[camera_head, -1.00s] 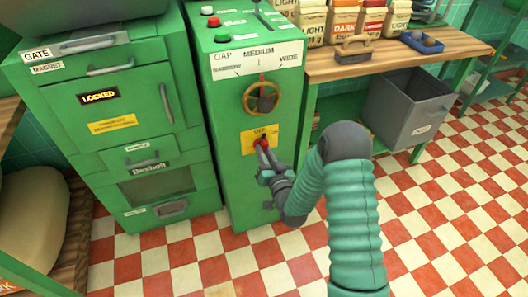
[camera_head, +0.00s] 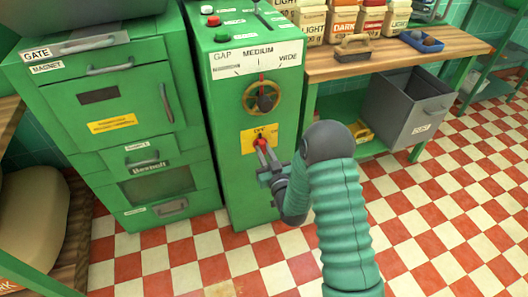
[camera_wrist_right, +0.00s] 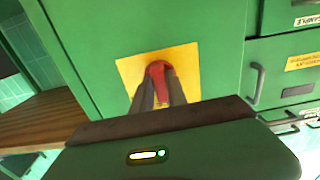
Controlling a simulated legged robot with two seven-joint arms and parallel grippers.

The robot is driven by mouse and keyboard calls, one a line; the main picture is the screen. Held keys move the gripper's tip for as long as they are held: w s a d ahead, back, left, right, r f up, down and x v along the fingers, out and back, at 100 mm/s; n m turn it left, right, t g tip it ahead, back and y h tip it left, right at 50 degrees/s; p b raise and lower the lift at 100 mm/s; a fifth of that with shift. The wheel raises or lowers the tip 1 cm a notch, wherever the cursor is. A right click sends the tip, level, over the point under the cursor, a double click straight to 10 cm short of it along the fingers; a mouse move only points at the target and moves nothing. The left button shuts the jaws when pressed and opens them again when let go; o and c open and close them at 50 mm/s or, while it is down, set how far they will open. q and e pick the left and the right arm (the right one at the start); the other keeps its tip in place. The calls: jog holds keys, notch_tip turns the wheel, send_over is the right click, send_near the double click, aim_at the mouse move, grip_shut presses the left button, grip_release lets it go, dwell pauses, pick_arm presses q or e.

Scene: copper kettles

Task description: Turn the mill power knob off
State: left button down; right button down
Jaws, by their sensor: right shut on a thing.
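The red power knob (camera_wrist_right: 158,70) sits on a yellow plate (camera_head: 249,139) on the front of the green mill cabinet (camera_head: 232,186). In the wrist view the plate (camera_wrist_right: 188,57) shows around the knob. My right gripper (camera_head: 262,150) is at the knob, its fingers closed on both sides of it. In the wrist view the fingers (camera_wrist_right: 158,92) grip the red knob, which looks upright there. The plate's lettering is partly hidden by the gripper and hard to read. My left gripper is in neither view.
A gap wheel (camera_head: 262,97) is above the knob. Red (camera_head: 214,21) and green (camera_head: 222,38) buttons are on the mill's sloped top. A green gate cabinet (camera_head: 110,120) stands at left. A wooden bench (camera_head: 390,58) and grey bin (camera_head: 405,108) are at right.

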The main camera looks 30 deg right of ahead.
jog(key=shift+s+f, duration=0.1)
jog(key=shift+f, duration=0.1)
jog(key=c, duration=1.3)
grip_release()
jog(key=shift+r, duration=0.1)
jog(key=p+v, duration=0.6)
jog(key=v, duration=1)
jog(key=shift+s, duration=0.4)
